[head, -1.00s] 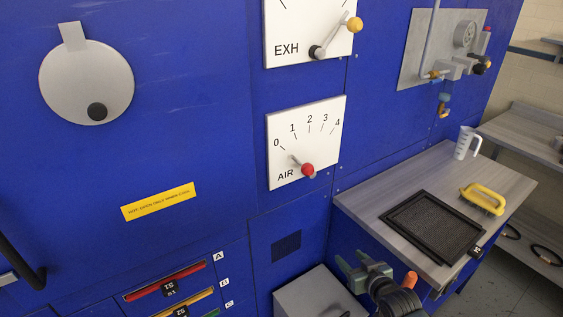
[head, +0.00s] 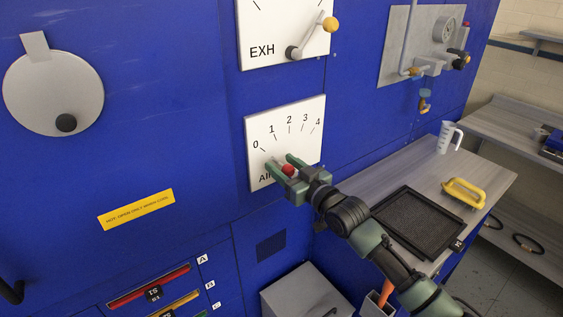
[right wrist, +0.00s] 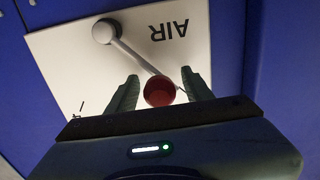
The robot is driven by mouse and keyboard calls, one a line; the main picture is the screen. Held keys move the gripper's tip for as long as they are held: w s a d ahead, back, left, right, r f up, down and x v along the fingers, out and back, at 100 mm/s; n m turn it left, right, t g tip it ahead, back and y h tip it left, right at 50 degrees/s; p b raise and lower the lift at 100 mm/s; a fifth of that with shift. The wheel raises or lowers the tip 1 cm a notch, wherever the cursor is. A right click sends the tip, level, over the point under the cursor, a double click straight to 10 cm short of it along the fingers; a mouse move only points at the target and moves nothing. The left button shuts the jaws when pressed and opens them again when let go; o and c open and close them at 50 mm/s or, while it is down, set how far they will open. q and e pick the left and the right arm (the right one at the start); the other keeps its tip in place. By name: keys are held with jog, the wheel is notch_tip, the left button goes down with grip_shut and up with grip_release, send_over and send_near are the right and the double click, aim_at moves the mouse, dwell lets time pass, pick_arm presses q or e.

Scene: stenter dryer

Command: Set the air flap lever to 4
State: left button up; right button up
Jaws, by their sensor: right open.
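The air flap lever has a red knob (head: 288,170) and sits on the white AIR dial plate (head: 310,119), marked 0 to 4. In the right wrist view the grey lever (right wrist: 135,58) runs from its round hub (right wrist: 104,31) to the red knob (right wrist: 160,92). The lever lies toward the low, 0 end of the scale. My right gripper (head: 281,161) is open at the plate, with one finger on each side of the red knob; a gap shows on both sides in the right wrist view. The gripper partly hides the lever in the head view. My left gripper is out of view.
The EXH dial (head: 262,28) with a yellow-knobbed lever is above. A worktop (head: 365,182) to the right carries a black tray (head: 375,213), a yellow handle (head: 464,193) and a measuring jug (head: 446,137). A grey box (head: 300,288) stands below.

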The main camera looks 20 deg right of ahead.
jog(key=shift+w+a, duration=0.1)
jog(key=shift+w, duration=0.15)
grip_shut()
jog(key=shift+f, duration=0.25)
dwell(1.1)
